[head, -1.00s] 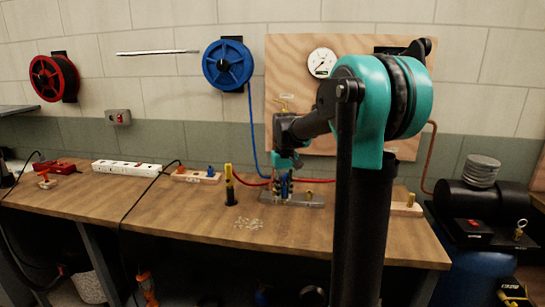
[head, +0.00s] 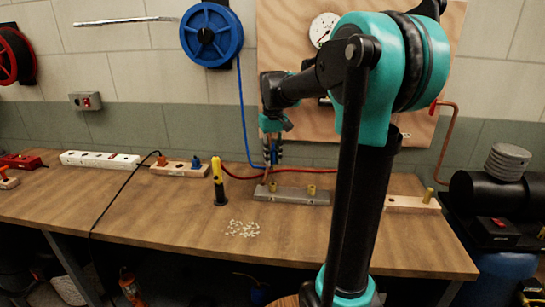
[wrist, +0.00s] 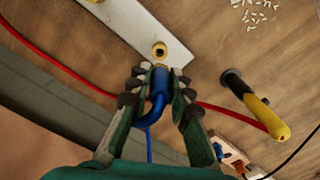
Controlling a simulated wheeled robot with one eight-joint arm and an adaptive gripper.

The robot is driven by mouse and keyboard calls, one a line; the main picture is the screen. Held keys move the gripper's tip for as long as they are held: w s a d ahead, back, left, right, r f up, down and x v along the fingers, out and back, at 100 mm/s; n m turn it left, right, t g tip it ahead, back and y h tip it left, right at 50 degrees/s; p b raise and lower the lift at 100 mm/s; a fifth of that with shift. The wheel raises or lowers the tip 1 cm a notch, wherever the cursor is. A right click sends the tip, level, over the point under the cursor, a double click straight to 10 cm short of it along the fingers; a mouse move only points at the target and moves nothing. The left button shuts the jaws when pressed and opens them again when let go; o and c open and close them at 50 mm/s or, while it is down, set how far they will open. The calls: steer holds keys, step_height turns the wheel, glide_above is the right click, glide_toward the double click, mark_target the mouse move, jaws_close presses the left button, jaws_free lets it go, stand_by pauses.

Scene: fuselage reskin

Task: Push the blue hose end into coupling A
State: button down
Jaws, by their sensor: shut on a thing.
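My gripper (head: 272,154) is shut on the blue hose end (wrist: 159,84), which sits between both fingers in the wrist view. The blue hose (wrist: 148,140) trails back from it. In the head view my gripper is above the left part of a grey metal bar (head: 290,195) on the bench. Two brass couplings (head: 311,189) stand on the bar. In the wrist view one brass coupling (wrist: 159,49), with a dark opening, lies just beyond the hose end. The hose end looks apart from it. I cannot read which coupling is A.
A red hose (wrist: 50,60) runs behind the bar. A yellow-handled tool (head: 217,170) stands upright in a black holder left of the bar. Small pale bits (head: 242,228) lie in front. A wooden block (head: 180,169) and white power strip (head: 100,159) are further left.

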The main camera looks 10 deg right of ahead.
steer(key=shift+f, duration=2.5)
steer(key=c, duration=2)
jaws_free()
jaws_close()
steer(key=shift+f, duration=1.4)
steer(key=o, duration=0.7)
jaws_free()
